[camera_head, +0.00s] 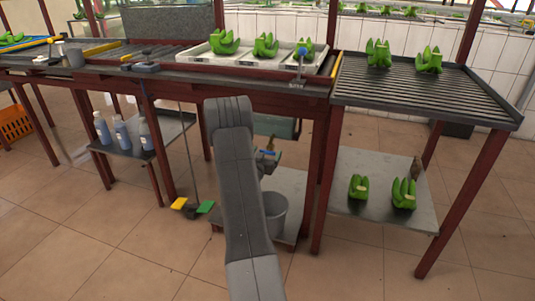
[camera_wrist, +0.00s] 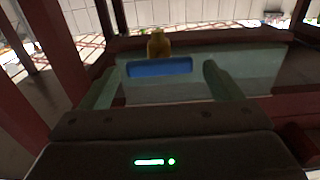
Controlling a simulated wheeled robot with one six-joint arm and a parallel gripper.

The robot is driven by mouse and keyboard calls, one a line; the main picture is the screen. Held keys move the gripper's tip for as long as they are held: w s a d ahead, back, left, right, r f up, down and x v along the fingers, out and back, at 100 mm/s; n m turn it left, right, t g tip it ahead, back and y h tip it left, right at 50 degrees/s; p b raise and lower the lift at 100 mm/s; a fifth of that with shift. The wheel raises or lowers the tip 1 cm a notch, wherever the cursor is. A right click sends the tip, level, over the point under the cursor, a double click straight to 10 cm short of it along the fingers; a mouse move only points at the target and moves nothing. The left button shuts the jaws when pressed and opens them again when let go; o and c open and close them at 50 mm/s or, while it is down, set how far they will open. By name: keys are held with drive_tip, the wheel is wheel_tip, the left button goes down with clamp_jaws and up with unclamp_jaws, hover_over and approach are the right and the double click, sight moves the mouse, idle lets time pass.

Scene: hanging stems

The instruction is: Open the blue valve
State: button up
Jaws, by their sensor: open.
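The blue valve shows in the wrist view as a flat blue handle (camera_wrist: 160,67) lying crosswise, with a brass-yellow body (camera_wrist: 158,44) just behind it. My gripper (camera_wrist: 160,72) is open, with one finger to the left and one to the right of the handle. The handle appears between or just beyond the fingertips; neither finger visibly touches it. In the head view a small blue piece of the valve (camera_head: 278,153) shows beside my gripper (camera_head: 267,158), below the table and in front of a teal tank (camera_head: 275,125). My arm hides part of this area.
A grey bucket (camera_head: 275,212) stands on a low shelf below my gripper. Dark red table legs (camera_head: 328,165) rise close to the right. Blue bottles (camera_head: 121,131) stand on a shelf at left. A broom and dustpan (camera_head: 191,206) are left of my arm. Open tiled floor lies in front.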

drive_tip(key=shift+x, duration=1)
drive_tip(key=c, duration=1)
